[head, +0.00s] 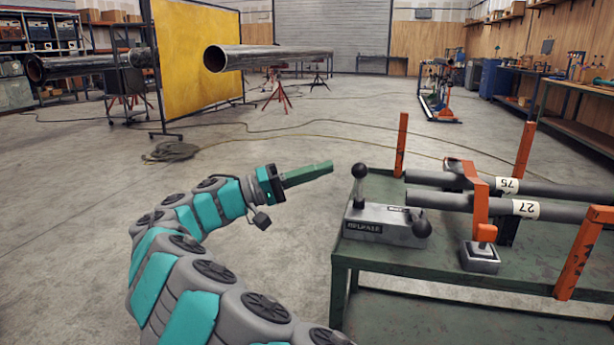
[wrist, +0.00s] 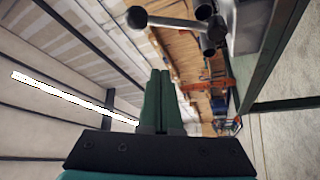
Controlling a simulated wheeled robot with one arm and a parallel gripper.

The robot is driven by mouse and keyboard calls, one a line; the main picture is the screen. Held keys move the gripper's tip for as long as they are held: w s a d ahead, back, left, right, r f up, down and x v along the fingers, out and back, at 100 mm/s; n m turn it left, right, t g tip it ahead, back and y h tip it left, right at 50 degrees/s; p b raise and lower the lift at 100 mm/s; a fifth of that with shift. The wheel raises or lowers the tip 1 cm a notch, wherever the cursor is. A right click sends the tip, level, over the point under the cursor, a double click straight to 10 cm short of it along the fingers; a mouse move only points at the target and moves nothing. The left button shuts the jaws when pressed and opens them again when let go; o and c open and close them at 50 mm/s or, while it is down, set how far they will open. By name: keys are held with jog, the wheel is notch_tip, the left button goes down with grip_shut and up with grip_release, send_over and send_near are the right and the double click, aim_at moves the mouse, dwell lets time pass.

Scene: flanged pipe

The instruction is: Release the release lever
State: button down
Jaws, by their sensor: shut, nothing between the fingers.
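A second black knob (head: 421,229) sits at the block's right front. My gripper (head: 331,167) is shut and empty, its green fingers together and pointing right. Its tips are a short way left of the lever's knob, apparently apart from it. In the wrist view the lever (wrist: 175,22) lies across the top, beyond my shut fingertips (wrist: 160,72).
The green table (head: 400,275) also bears two dark pipes (head: 560,212), orange posts (head: 402,145), an orange clamp (head: 481,205) and a small grey box (head: 479,258). A yellow screen (head: 185,85) and a large pipe (head: 265,58) stand farther back. The floor left of the table is mostly clear.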

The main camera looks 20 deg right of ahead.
aim_at(360, 185)
jog(key=shift+s+d+f, duration=0.15)
jog(key=shift+s+d, duration=0.85)
jog(key=shift+d, duration=0.05)
jog(key=shift+s+d+f, duration=0.1)
jog(key=shift+s+d, duration=0.85)
jog(key=shift+d, duration=0.05)
